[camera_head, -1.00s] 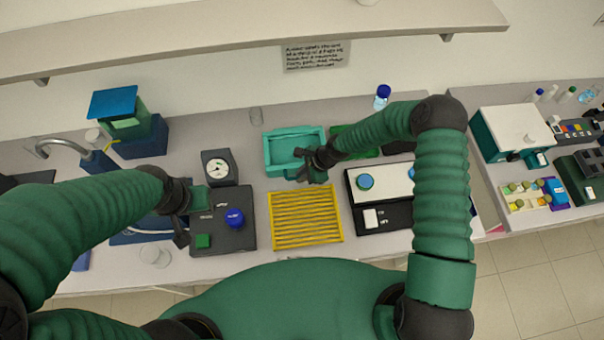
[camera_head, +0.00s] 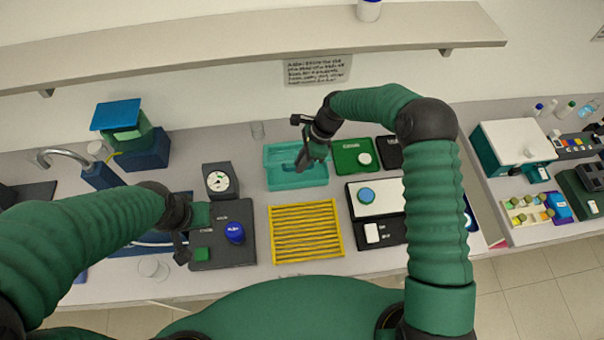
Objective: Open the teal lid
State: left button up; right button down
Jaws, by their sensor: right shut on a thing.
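The teal box with its teal lid (camera_head: 283,180) stands at the back middle of the bench. My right gripper (camera_head: 304,162) reaches down over it from behind and above, its fingers shut on the teal lid's upper part. The fingers and wrist hide part of the lid, so I cannot tell how far it is raised. My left gripper (camera_head: 182,250) is low at the left edge of the dark panel with the blue button (camera_head: 235,232); its fingers are too small and dark to read.
A yellow slatted rack (camera_head: 306,232) lies in front of the teal box. A green tray (camera_head: 353,155) and a white-topped device (camera_head: 378,198) stand to its right. A dial gauge (camera_head: 218,181) stands to the left. A shelf (camera_head: 250,42) runs above.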

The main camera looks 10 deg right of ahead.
pick_arm(q)
jog(key=shift+s+f, duration=0.1)
pick_arm(e)
jog(key=shift+w+d+r, duration=0.15)
jog(key=shift+w+r, duration=0.7)
